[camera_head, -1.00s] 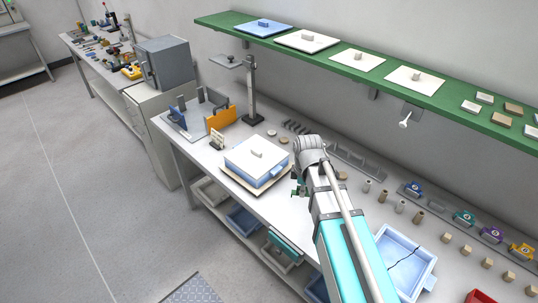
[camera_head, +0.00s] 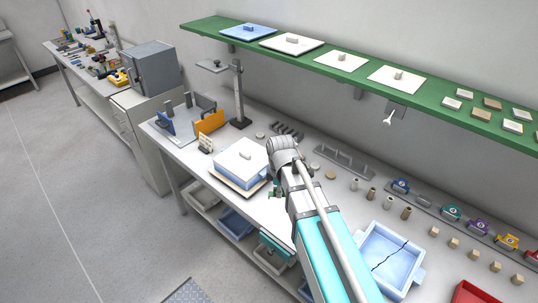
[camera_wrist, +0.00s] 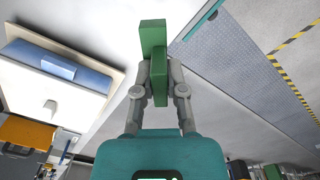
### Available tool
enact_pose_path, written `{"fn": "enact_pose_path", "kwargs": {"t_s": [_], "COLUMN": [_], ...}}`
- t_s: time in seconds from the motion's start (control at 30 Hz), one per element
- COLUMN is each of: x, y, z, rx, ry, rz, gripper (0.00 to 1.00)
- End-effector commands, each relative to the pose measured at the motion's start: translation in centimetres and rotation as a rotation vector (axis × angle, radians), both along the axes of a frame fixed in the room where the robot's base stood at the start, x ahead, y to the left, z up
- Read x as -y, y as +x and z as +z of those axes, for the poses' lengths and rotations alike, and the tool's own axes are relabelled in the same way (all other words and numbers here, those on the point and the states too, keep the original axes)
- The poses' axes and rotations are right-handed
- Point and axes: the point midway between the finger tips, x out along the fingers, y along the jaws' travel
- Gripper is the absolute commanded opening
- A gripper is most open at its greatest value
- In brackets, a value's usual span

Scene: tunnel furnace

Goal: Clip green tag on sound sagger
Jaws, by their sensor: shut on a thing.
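My gripper (camera_wrist: 159,75) is shut on a green tag (camera_wrist: 153,36), which sticks out beyond the fingertips in the wrist view. In the head view a little green shows at the gripper (camera_head: 273,189), just right of a closed blue sagger. This blue sagger (camera_head: 229,174) has a white lid with a knob and sits on a tan board on the bench. It also shows at the left of the wrist view (camera_wrist: 85,73), with a blue lug; the tag is apart from it. A second blue sagger (camera_head: 366,257), open and with a dark crack, lies right of my arm.
A green shelf (camera_head: 330,62) with lids and small tiles hangs above the bench. An orange block (camera_head: 210,122) and a post stand (camera_head: 239,95) are behind the lidded sagger. Small pegs, coloured clips and a red bin (camera_head: 475,293) are at right. Bins fill the lower shelf.

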Motion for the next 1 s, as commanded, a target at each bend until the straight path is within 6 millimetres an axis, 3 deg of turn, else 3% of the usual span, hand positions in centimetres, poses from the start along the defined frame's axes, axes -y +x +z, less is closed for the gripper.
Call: {"fn": "enact_pose_path", "kwargs": {"t_s": [0.27,0.7,1.0], "x": [-1.2,-4.4,-5.5], "y": [3.8,14.2,17.8], "z": [0.0,0.0,0.0], "rx": [0.0,-0.001,-0.001], "ry": [0.0,0.0,0.0], "rz": [0.163,0.687,0.901], "gripper": [0.0,0.0,0.0]}}
